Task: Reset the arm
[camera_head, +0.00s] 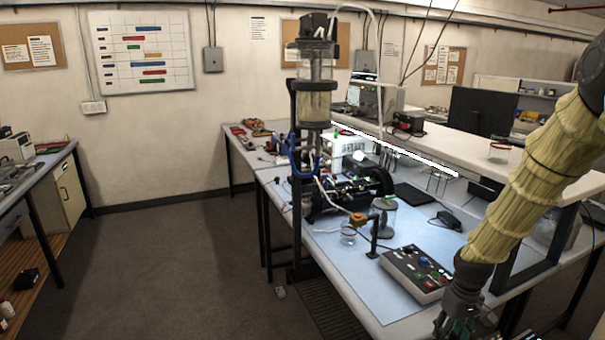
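My arm, in a pale yellow ribbed sleeve, comes in from the upper right and slants down to the lower middle right. Its dark end, with my gripper (458,322), is at the bottom edge of the head view, in front of the bench and below the control box. The fingers are dark, small and partly cut off by the frame edge. I cannot tell whether they are open or shut, or whether they hold anything.
A control box (418,272) with coloured buttons lies on the blue mat (345,262). A clear sealed cylinder (384,217) stands behind it, and a tall column with a glass vessel (315,95) to the left. A raised shelf (470,154) runs behind my arm. The left floor is open.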

